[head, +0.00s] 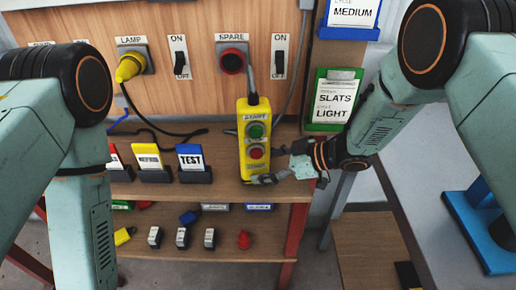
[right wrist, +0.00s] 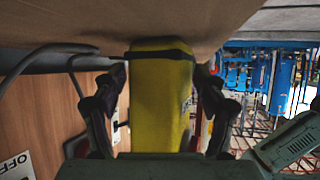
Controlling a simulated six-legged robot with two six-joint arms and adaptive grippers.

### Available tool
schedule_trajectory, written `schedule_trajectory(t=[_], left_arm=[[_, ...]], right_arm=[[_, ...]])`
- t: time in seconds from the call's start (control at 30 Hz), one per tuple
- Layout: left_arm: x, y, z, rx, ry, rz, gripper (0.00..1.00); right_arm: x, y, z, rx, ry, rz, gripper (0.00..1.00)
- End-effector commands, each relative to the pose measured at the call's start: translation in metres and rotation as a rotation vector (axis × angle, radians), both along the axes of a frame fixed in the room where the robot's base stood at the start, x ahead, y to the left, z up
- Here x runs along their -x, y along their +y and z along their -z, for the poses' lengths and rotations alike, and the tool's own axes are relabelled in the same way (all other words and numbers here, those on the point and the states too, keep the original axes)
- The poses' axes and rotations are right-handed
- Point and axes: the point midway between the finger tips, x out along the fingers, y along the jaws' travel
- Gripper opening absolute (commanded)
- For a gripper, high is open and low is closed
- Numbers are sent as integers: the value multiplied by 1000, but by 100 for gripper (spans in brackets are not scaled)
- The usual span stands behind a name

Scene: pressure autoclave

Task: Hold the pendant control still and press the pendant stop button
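The yellow pendant control (head: 244,140) hangs upright on its cable in front of the panel, in the middle of the head view. It has a green button marked START (head: 256,130) and, below it, a red stop button (head: 256,152). My right gripper (head: 272,165) is at the pendant's lower right side. In the right wrist view the yellow pendant (right wrist: 160,100) lies between the spread fingers of the right gripper (right wrist: 160,75), with a small gap visible on each side. The buttons do not show there. My left arm is at the left; its gripper is out of view.
Behind is a wooden panel with a yellow LAMP plug (head: 130,66), a red SPARE socket (head: 232,62) and switches. A shelf below holds coloured cards such as the blue TEST card (head: 190,158).

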Motion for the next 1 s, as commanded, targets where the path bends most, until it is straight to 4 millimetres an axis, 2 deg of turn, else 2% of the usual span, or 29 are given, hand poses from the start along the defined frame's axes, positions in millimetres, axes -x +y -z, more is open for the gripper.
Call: schedule_trajectory(t=[0.43, 0.7, 1.0], left_arm=[[0, 0, 2, 0, 0, 0, 0], [0, 0, 3, 0, 0, 0, 0], [0, 0, 3, 0, 0, 0, 0]], right_arm=[[-2, 7, 3, -1, 0, 1, 72], [-2, 7, 3, -1, 0, 1, 50], [-2, 7, 4, 0, 0, 1, 44]])
